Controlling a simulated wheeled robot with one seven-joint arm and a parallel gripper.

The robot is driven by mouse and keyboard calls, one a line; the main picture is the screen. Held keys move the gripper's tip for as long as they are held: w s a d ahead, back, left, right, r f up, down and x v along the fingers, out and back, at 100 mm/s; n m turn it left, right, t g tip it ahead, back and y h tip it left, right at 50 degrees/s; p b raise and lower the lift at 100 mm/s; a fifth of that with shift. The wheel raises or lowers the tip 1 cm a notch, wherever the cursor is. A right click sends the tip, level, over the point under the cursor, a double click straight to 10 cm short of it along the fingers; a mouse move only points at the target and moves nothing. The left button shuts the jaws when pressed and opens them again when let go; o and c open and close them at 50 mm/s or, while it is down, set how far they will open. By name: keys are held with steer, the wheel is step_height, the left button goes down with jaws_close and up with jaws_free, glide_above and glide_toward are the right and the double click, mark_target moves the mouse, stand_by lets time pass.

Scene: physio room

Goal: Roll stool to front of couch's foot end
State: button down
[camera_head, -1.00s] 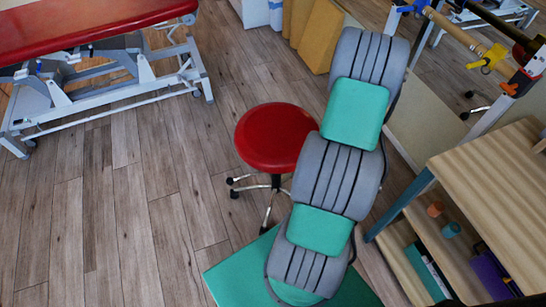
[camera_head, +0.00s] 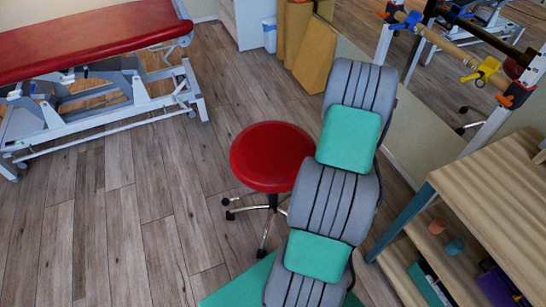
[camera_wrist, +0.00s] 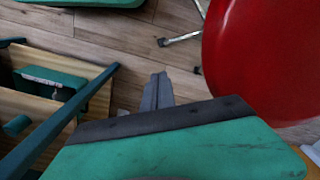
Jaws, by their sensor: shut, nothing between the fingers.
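The stool with a round red seat (camera_head: 271,155) and a chromed castor base stands upright on the wooden floor, just left of my arm in the head view. The couch with a red top (camera_head: 90,38) and a white-grey frame is at the upper left, apart from the stool, with bare floor between. In the wrist view the red seat (camera_wrist: 265,55) fills the upper right. My gripper (camera_wrist: 157,90) is shut and empty, to the left of the seat and apart from it in that picture. In the head view my arm hides the gripper.
A wooden shelf unit (camera_head: 490,190) with small items stands at right, close to my arm. Parallel bars (camera_head: 455,55) and a mirror are at the upper right. Tan boards (camera_head: 315,60) lean at the back. The floor (camera_head: 130,220) left of the stool is clear.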

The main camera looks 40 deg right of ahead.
step_height(320, 180, down, 3)
steer(key=shift+f+b, duration=0.1)
steer(key=shift+b, duration=0.9)
